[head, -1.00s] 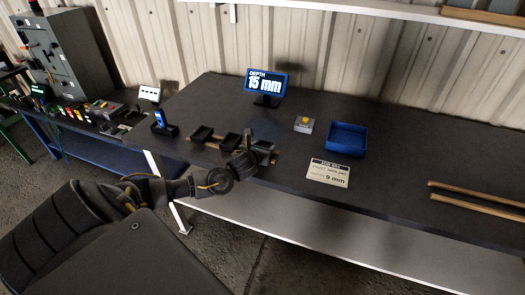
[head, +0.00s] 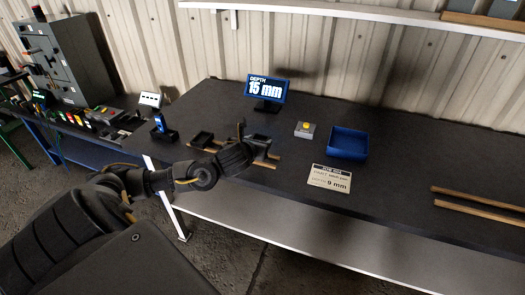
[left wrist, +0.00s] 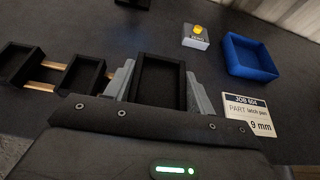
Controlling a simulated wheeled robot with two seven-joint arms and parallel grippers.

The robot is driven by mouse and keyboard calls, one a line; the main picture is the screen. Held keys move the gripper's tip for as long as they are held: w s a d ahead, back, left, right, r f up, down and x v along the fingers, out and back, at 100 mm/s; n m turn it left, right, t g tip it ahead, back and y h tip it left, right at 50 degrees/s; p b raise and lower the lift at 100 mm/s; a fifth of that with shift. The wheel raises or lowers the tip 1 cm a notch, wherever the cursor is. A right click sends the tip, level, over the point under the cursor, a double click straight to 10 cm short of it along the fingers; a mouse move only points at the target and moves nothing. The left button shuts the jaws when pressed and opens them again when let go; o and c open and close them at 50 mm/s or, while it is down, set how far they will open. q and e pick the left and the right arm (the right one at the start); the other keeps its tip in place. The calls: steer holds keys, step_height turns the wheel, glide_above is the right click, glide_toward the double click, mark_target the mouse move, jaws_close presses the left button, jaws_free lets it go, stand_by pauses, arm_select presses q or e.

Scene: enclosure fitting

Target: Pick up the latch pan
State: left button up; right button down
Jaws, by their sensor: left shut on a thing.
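Three open black pans stand in a row on the bench. My left gripper (left wrist: 160,90) has its two grey fingers on either side of the right-hand pan (left wrist: 158,68), shut on it. In the head view this left gripper (head: 247,148) partly covers that pan. The middle pan (left wrist: 82,78) and the left-hand pan (left wrist: 20,65) show in the left wrist view; the arm hides the middle one in the head view. A card (head: 329,178) reads "PART latch pan" and "9 mm"; no name shows on the pans. I cannot tell whether the held pan is lifted.
Wooden rails (left wrist: 42,88) run by the pans. A screen (head: 266,88) reads "DEPTH 15 mm". A grey box with a yellow button (head: 305,130) and a blue tray (head: 348,143) stand to the right. Two wooden strips (head: 480,204) lie further right, with clear bench between.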

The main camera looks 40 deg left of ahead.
arm_select(q)
steer(key=b+v, duration=0.1)
steer(key=v, duration=0.9)
steer(key=shift+r, duration=0.4)
steer(key=shift+s, duration=0.15)
